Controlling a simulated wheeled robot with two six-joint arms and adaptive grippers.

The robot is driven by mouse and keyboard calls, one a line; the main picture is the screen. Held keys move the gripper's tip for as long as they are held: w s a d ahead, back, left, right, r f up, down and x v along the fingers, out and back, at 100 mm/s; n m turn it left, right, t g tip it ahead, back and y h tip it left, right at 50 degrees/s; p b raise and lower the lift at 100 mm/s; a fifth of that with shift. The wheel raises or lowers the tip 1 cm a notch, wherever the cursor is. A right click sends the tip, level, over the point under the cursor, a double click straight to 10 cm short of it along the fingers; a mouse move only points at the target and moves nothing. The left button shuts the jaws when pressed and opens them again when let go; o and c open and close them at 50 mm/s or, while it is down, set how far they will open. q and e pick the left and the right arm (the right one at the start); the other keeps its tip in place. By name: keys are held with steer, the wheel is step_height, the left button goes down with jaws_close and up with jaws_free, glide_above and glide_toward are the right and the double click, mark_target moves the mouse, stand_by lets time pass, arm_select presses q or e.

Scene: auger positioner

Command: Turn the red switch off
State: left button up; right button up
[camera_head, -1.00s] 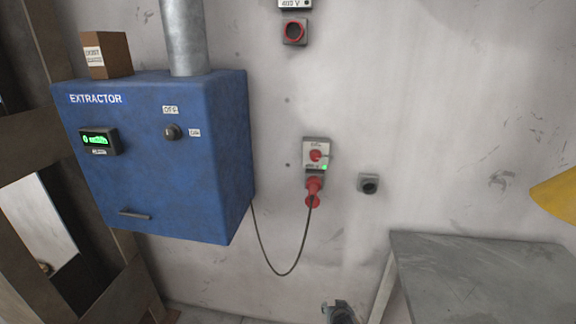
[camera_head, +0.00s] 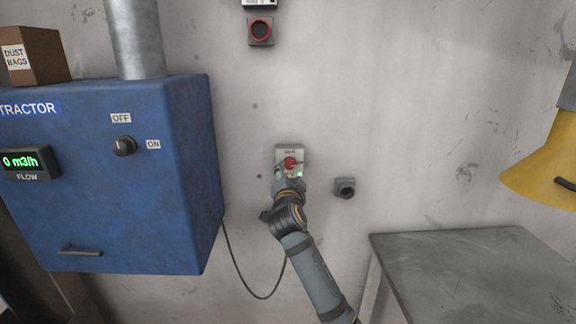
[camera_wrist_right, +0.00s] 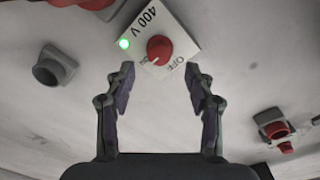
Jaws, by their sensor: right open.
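The red switch (camera_head: 290,163) is a round knob on a pale wall box with a lit green lamp. In the right wrist view the red switch (camera_wrist_right: 159,49) shows near the top, with "400 V" and an "OFF" label on its box. My right gripper (camera_head: 289,181) is raised to the box from below in the head view and hides its lower part and the plug. In the right wrist view my right gripper (camera_wrist_right: 159,80) is open, its two fingers apart on either side of the knob's line, with nothing between them. My left gripper is not in view.
A blue extractor box (camera_head: 110,200) with a black knob hangs at the left. A black cable loops below the switch. A small grey socket (camera_head: 345,188) sits to its right, above a grey table (camera_head: 470,265). A red-ringed socket (camera_head: 261,30) is above.

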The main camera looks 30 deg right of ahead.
mark_target(289, 166)
steer(key=p+x, duration=0.1)
steer(key=x, duration=0.3)
steer(key=shift+w+d+r, duration=0.1)
steer(key=shift+w+d, duration=0.4)
steer(key=shift+w, duration=0.15)
steer(key=shift+c, duration=0.4)
jaws_close()
